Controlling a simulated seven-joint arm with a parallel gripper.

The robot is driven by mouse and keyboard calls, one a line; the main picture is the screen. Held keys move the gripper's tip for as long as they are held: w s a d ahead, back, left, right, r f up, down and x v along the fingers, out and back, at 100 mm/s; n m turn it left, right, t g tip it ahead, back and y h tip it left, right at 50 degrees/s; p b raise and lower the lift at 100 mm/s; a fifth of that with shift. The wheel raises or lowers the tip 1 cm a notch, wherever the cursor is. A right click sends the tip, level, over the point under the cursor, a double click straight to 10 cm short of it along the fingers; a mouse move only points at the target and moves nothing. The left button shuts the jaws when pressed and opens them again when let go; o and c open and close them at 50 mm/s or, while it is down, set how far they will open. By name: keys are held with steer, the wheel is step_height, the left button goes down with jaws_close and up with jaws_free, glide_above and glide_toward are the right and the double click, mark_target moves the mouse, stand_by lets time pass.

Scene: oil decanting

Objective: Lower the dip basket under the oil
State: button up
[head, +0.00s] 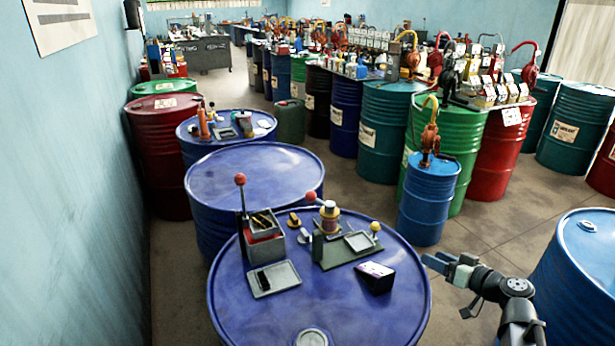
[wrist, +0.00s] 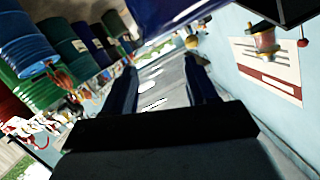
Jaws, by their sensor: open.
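A dark grey open box (head: 262,238) with red inside stands on the near blue drum in the head view. An upright rod topped by a red ball knob (head: 240,179) rises at its left side. This looks like the dip basket's handle and oil vessel; basket detail and oil level are too small to tell. A flat grey tray (head: 272,279) lies in front of the box. My gripper (head: 450,286) is right of the drum, apart from everything on it. In the wrist view my gripper (wrist: 161,64) shows two spread fingers with nothing held between them.
The near blue drum (head: 330,320) also bears a fixture plate (head: 336,254) with a brass-and-red cylinder (head: 330,218), a yellow ball knob (head: 375,227) and a dark box (head: 376,278). Another blue drum (head: 575,285) stands at the right. A wall (head: 75,180) borders the left.

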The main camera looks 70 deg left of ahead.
steer(key=s+a+r+n+g, duration=0.2)
steer(key=s+a+r+n, duration=0.1)
steer(key=s+a+r, duration=0.6)
steer(key=n+g, duration=0.6)
steer(key=n, duration=0.2)
glide_toward(245, 181)
steer(key=x, duration=1.1)
steer(key=shift+s+a, duration=0.15)
steer(key=shift+a, duration=0.15)
steer(key=shift+c, duration=0.2)
steer(key=shift+r, duration=0.1)
jaws_close()
